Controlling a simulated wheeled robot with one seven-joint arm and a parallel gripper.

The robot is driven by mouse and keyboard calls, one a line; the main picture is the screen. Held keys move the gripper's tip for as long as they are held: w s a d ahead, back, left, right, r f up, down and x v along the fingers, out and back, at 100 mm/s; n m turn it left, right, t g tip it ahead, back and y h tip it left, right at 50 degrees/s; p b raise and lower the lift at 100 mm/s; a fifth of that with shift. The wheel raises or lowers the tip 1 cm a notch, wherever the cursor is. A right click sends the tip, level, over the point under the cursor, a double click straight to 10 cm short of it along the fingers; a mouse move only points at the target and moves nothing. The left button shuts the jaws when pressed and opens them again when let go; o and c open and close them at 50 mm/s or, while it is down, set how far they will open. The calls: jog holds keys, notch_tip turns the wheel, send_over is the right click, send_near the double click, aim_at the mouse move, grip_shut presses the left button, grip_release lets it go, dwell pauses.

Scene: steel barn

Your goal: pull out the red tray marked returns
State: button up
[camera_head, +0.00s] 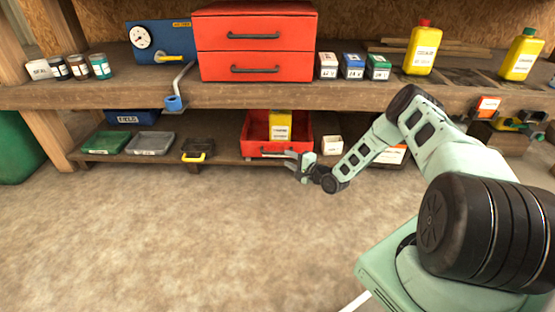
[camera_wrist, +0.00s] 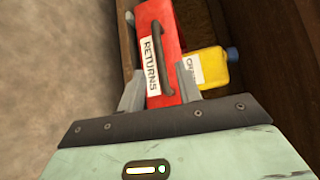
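The red tray (camera_head: 252,134) sits on the lower shelf under the bench. A yellow bottle (camera_head: 280,125) stands inside it. In the wrist view the red tray (camera_wrist: 150,18) shows its front with a white RETURNS label (camera_wrist: 150,66) and a dark bar handle (camera_wrist: 161,56). The yellow bottle (camera_wrist: 207,68) with a blue cap lies behind that front in this view. My gripper (camera_head: 296,166) is at the tray's front, towards its right side. In the wrist view my gripper (camera_wrist: 160,74) has its fingers apart, one on each side of the handle. I cannot tell whether they touch anything.
A white box (camera_head: 332,145) stands right of the tray. A black case with a yellow handle (camera_head: 197,150), a grey tray (camera_head: 151,143) and a green tray (camera_head: 107,143) lie left. A red drawer chest (camera_head: 256,44) stands above. The floor in front is clear.

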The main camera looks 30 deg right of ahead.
aim_at(279, 154)
jog(key=shift+b+x, duration=1.55)
jog(key=shift+x, duration=2.15)
grip_shut()
